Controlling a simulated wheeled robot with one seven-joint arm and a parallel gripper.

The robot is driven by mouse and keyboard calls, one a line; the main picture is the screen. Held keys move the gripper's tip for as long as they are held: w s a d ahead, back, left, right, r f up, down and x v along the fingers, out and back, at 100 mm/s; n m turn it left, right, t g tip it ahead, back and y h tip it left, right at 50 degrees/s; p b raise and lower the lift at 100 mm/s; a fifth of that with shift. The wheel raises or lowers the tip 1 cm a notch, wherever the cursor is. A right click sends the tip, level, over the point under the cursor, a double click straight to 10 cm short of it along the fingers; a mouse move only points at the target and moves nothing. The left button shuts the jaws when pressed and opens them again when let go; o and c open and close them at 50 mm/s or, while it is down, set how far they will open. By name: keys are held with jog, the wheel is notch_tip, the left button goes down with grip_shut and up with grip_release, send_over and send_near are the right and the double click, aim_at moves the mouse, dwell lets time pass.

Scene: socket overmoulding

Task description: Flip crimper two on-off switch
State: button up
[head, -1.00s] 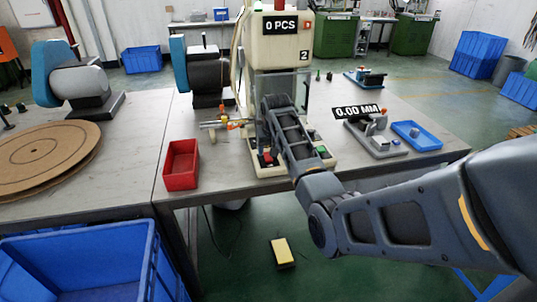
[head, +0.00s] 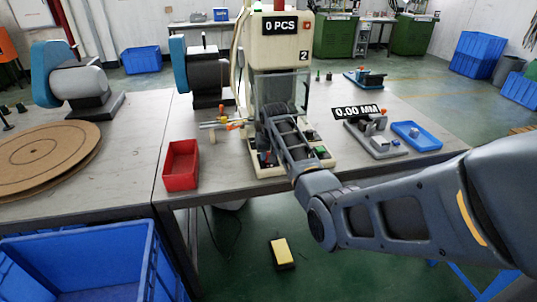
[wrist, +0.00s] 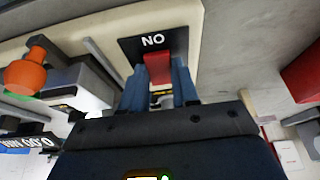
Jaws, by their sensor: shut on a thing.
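Crimper two (head: 283,45) is a cream machine marked "2", with a "0 PCS" display, on the grey table in the head view. Its on-off switch (wrist: 157,68) is a red rocker on a black plate in the wrist view. The plate's white lettering appears upside down and reads "ON" turned round. My gripper (wrist: 160,88) has its two blue fingers shut on the red switch, one finger on each side. In the head view my arm is in front of the crimper's base, so the fingers and their contact are hidden there.
A red bin (head: 181,165) stands left of the crimper. A measuring device (head: 378,140) marked "0.00 MM" and a blue tray (head: 417,135) stand to the right. A green button (head: 321,151) is on the crimper base close to my arm.

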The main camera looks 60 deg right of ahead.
grip_shut()
jog(key=shift+w+d+r+g+y, duration=0.1)
jog(key=shift+w+d+g+y, duration=0.15)
jog(key=shift+g+y, duration=0.35)
jog(key=y+b, duration=0.1)
jog(key=g+b, duration=0.1)
jog(key=shift+w+d+f+g+y+b, duration=0.1)
jog(key=shift+d+f+g+y+b, duration=0.1)
jog(key=shift+f+g+y+b, duration=0.15)
jog(key=shift+r+y+b, duration=0.3)
jog(key=shift+y+b, duration=0.15)
jog(key=shift+b, duration=0.25)
jog(key=o, duration=0.7)
grip_release()
jog(key=shift+c, duration=0.2)
jog(key=shift+r, duration=0.1)
jog(key=shift+w+d+r, duration=0.1)
jog(key=shift+r, duration=1.85)
jog(key=shift+w+d+r, duration=0.1)
jog(key=shift+r, duration=1.8)
